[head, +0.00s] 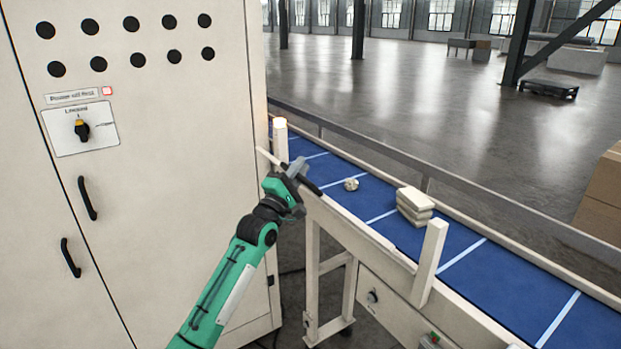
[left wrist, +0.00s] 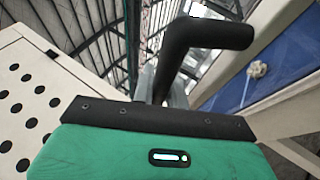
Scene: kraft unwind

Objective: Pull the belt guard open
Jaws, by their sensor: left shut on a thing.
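My left gripper (head: 297,170) is at the near edge of the conveyor, beside the cabinet. It is shut on a black handle (head: 312,186), which sticks out past the fingers over the belt side. In the left wrist view the bent black bar of the handle (left wrist: 208,34) rises between the fingers, which it partly hides. A pale narrow bar (head: 267,157), perhaps part of the belt guard, shows just left of the gripper. The gripper hides where handle and bar meet, so I cannot tell how far the guard is open. My right gripper is not in view.
The blue belt (head: 345,203) carries a small pale crumpled lump (head: 351,184) and a stack of pale blocks (head: 414,206). A pale upright post (head: 430,263) stands at the near edge. A tall cabinet (head: 170,200) fills the left.

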